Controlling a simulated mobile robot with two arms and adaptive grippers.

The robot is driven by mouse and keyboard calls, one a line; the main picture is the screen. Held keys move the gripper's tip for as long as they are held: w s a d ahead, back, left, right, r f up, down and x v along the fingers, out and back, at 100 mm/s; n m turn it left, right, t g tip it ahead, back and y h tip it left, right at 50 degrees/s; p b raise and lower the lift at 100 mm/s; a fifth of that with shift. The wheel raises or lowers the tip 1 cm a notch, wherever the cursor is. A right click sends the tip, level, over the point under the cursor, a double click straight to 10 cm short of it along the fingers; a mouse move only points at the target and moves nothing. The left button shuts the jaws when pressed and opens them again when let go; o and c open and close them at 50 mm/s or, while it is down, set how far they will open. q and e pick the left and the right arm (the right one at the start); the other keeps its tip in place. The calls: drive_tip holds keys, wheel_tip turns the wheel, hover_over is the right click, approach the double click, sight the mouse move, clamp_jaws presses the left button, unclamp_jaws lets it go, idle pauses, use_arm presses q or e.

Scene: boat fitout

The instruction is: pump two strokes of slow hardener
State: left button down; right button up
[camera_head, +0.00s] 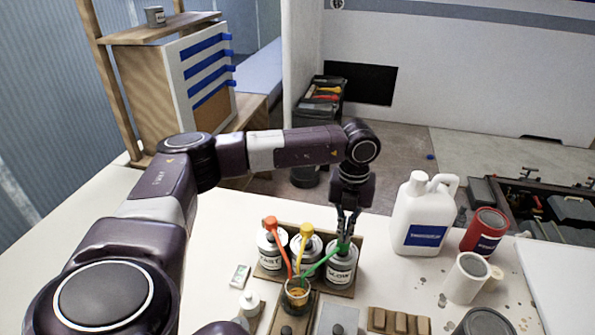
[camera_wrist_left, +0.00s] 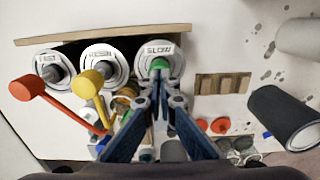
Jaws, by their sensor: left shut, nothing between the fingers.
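The slow hardener can (camera_head: 341,269), labelled SLOW, stands at the right of three pump cans in a wooden rack (camera_head: 372,255). Its green pump head (camera_head: 343,248) has a green spout slanting down left to a clear cup (camera_head: 297,297) with amber liquid. My left gripper (camera_head: 346,232) is shut and empty, pointing down with its fingertips at the green pump head; I cannot tell whether they press on it. In the left wrist view the fingertips (camera_wrist_left: 158,78) overlap the green head (camera_wrist_left: 158,64). My right gripper is not in view.
The orange-pump can (camera_head: 271,256) and yellow-pump RESIN can (camera_wrist_left: 103,58) stand left of the slow can. Wooden blocks (camera_head: 398,320) lie in front.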

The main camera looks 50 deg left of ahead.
use_arm(q)
drive_tip(key=shift+s, duration=0.1)
drive_tip(key=shift+r+p, duration=1.5)
drive_tip(key=shift+r, duration=0.7)
drive_tip(key=shift+f, duration=0.25)
drive_tip(key=shift+f+b, duration=1.7)
drive_tip(key=shift+f, duration=0.35)
drive_tip(key=shift+r, duration=0.1)
drive_tip(key=shift+r+p, duration=1.45)
drive_tip(key=shift+r, duration=0.7)
drive_tip(key=shift+r, duration=0.1)
